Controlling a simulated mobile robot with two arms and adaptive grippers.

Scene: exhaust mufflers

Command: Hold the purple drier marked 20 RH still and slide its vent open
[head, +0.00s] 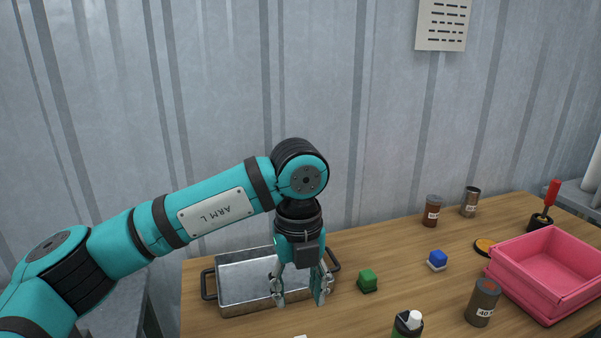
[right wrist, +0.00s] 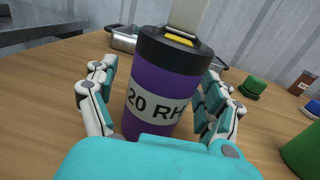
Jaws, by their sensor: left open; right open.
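The purple drier (right wrist: 160,90) marked 20 RH stands on the table in the right wrist view. It has a black cap (right wrist: 178,48) with a yellow patch on top and a pale upright piece (right wrist: 188,15) above it. My right gripper (right wrist: 158,78) is open, with its fingers on either side of the drier; I cannot tell whether they touch it. My left gripper (head: 299,292) is open and empty, pointing down in front of the metal tray in the head view. The drier's body is out of the head view; a small white bit shows at its bottom edge.
A metal tray (head: 222,308) stands behind my left gripper. A green block (head: 367,281), blue block (head: 437,260), white-topped green container (head: 408,324), can marked 40 (head: 482,302) and pink bin (head: 550,303) stand rightward. The table between the blocks is clear.

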